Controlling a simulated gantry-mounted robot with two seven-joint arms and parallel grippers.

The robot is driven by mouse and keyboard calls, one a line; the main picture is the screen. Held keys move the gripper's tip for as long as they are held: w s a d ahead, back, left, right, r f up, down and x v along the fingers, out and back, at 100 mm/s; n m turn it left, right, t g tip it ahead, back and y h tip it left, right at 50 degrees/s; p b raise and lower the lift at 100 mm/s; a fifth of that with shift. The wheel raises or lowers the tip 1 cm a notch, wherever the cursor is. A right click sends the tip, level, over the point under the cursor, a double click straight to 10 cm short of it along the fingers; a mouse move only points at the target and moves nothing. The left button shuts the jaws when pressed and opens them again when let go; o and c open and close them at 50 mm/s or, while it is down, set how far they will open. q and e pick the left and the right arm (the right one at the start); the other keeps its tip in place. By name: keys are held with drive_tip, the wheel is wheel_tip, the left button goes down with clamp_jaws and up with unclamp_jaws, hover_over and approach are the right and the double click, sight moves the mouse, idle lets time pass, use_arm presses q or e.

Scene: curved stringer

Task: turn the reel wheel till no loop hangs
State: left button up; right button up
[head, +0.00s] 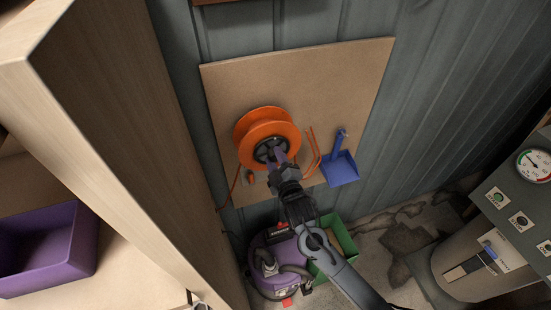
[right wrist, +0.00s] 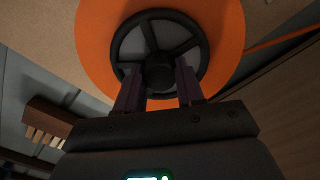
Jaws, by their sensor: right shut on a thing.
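The orange reel (head: 267,128) is mounted on a tan board on the wall. Its dark spoked wheel (right wrist: 160,20) faces me in the right wrist view. My right gripper (head: 277,155) is at the front of this wheel. Orange cord (head: 314,150) hangs in a narrow loop right of the reel, and another length runs down at the left. My left gripper is not in view.
A blue dustpan (head: 341,168) hangs right of the cord. A purple vacuum cleaner (head: 271,265) and a green bin (head: 343,238) stand on the floor below. A wooden shelf unit with a purple box (head: 45,250) is at the left; a gauge panel (head: 510,200) is at the right.

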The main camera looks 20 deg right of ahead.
drive_tip(key=m, duration=0.5)
drive_tip(key=shift+m, duration=1.7)
drive_tip(key=o, duration=1)
drive_tip(key=shift+o, duration=0.2)
